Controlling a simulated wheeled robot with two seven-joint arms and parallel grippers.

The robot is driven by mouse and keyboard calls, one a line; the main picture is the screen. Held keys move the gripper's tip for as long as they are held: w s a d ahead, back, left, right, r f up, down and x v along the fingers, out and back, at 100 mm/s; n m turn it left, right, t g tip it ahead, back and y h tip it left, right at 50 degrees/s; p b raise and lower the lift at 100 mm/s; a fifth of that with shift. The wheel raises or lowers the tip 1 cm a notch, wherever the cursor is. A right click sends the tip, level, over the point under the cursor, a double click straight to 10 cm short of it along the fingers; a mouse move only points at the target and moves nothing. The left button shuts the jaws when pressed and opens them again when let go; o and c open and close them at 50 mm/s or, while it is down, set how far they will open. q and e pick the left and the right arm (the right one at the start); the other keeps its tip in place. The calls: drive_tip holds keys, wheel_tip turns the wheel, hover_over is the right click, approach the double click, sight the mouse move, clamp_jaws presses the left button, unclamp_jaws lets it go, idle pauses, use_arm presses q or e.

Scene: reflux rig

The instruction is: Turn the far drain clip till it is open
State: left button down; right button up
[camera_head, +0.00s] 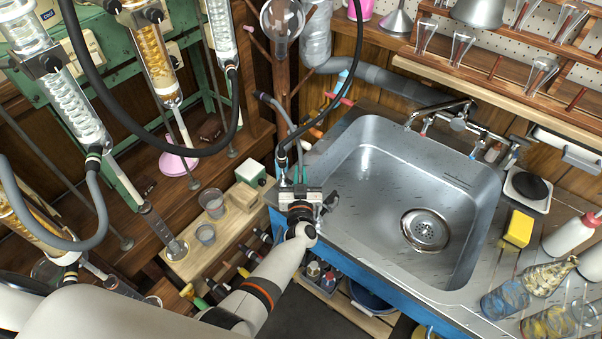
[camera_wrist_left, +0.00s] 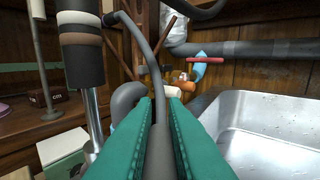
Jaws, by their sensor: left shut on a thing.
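My left gripper (camera_head: 303,192) is at the left rim of the sink. In the left wrist view its two teal fingers (camera_wrist_left: 160,130) are shut around a grey hose (camera_wrist_left: 157,145), which rises beyond them and bends left. The hose also shows in the head view (camera_head: 284,112). Past the fingertips, near the wall, are a small fitting with a red bar (camera_wrist_left: 205,60) and light blue body, and an orange fitting (camera_wrist_left: 187,82); the red bar shows in the head view (camera_head: 340,99). I cannot tell which part is the far drain clip. My right gripper is not in view.
The steel sink (camera_head: 372,150) lies right of my left gripper, its basin empty. A black hose (camera_head: 235,115) loops above on the left. Glass condensers (camera_head: 150,50) stand at the left. A grey drain pipe (camera_head: 385,80) runs along the wall. A yellow sponge (camera_head: 518,229) lies at the right.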

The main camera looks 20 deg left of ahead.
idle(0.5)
use_arm(q)
drive_tip(key=c, duration=1.5)
unclamp_jaws()
drive_tip(key=shift+o, duration=0.2)
